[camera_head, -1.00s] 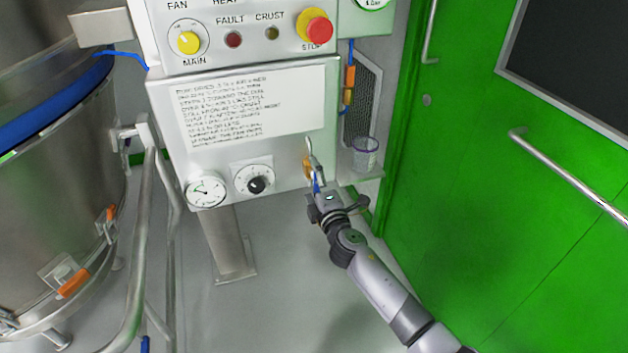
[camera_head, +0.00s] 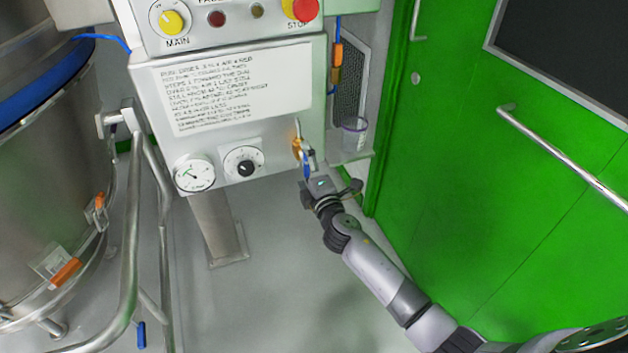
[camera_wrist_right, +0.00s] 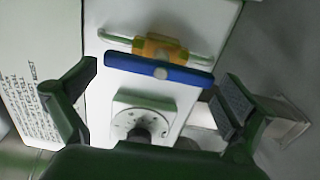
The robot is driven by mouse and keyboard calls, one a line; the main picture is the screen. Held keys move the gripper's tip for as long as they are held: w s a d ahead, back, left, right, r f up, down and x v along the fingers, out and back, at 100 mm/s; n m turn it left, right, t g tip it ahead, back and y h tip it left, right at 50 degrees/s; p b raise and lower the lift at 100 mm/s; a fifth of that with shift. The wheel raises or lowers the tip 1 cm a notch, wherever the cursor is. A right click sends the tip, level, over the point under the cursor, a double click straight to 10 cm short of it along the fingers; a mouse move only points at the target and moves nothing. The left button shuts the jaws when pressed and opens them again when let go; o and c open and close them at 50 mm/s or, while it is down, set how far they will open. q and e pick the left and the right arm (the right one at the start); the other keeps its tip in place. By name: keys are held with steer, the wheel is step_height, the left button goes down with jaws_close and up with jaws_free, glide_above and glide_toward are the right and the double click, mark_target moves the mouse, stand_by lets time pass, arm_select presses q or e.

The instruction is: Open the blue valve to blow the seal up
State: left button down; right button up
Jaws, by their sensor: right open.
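The blue valve handle (camera_wrist_right: 158,72) is a flat blue bar on a brass valve body (camera_wrist_right: 160,47) with a thin pipe, on the face of the white control cabinet. In the head view the blue handle (camera_head: 306,171) shows small at the cabinet's lower right, partly hidden by my gripper. My right gripper (camera_head: 308,165) is right at the valve. In the right wrist view the fingers (camera_wrist_right: 155,98) are open, one on each side, with the blue bar ahead between them and nothing held. I cannot tell whether a finger touches it. My left gripper is not in view.
A pressure gauge (camera_head: 194,174) and a black knob (camera_head: 245,168) sit left of the valve. A clear cup (camera_head: 354,134) stands on a small shelf to the right. A green door (camera_head: 470,180) is at right, a steel vessel (camera_head: 45,200) and rail at left.

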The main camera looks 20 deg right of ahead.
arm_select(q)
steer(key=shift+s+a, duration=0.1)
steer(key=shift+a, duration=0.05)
arm_select(e)
steer(key=s, duration=1)
steer(key=shift+s+d, duration=0.15)
steer(key=shift+s, duration=0.15)
